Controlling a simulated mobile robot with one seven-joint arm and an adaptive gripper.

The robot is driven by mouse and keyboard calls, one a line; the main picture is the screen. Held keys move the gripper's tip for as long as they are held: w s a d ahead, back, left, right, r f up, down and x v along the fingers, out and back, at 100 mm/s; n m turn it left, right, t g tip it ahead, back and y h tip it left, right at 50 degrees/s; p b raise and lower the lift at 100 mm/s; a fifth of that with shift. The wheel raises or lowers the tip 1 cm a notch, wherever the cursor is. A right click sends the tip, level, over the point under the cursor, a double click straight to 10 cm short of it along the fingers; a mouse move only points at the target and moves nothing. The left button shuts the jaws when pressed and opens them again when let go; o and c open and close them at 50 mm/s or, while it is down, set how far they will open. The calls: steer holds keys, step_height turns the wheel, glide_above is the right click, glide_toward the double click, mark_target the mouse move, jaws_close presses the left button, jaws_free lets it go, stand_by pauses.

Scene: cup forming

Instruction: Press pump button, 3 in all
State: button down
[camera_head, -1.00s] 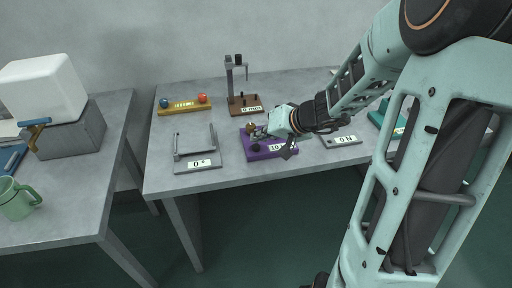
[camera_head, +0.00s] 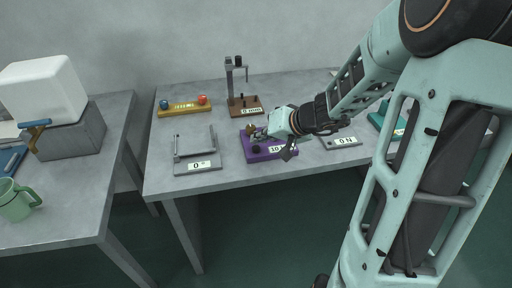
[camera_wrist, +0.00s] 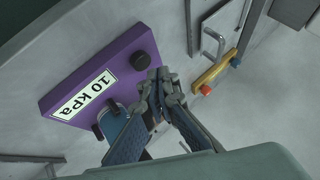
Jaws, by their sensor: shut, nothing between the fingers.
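The purple box (camera_head: 262,155) stands on the right-hand table with a white label; in the wrist view this purple box (camera_wrist: 75,82) has a label reading "10 kPa". A round black knob (camera_wrist: 143,62) is on its top near one corner. My gripper (camera_head: 259,133) is over the back part of the box. In the wrist view my gripper (camera_wrist: 160,78) is shut and empty, its tips close beside the black knob. I cannot tell whether they touch the box. A bluish cylinder (camera_wrist: 111,116) on the box is partly hidden by a finger.
A yellow base (camera_head: 185,107) with blue and red knobs stands at the back left. A brown-based stand (camera_head: 243,105) rises behind the box. A grey frame (camera_head: 197,162) is left of it, and a grey plate (camera_head: 341,141) is to the right. A teal device is partly behind my arm.

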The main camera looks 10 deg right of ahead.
mark_target(259, 148)
steer(key=shift+f+b, duration=0.95)
steer(key=shift+b, duration=0.7)
stand_by(0.7)
steer(key=shift+r, duration=0.1)
steer(key=shift+r+p, duration=0.45)
steer(key=shift+r, duration=0.4)
steer(key=shift+r+p, duration=1.45)
steer(key=shift+r, duration=1.1)
steer(key=shift+w+d+r, duration=0.1)
steer(key=shift+d, duration=0.05)
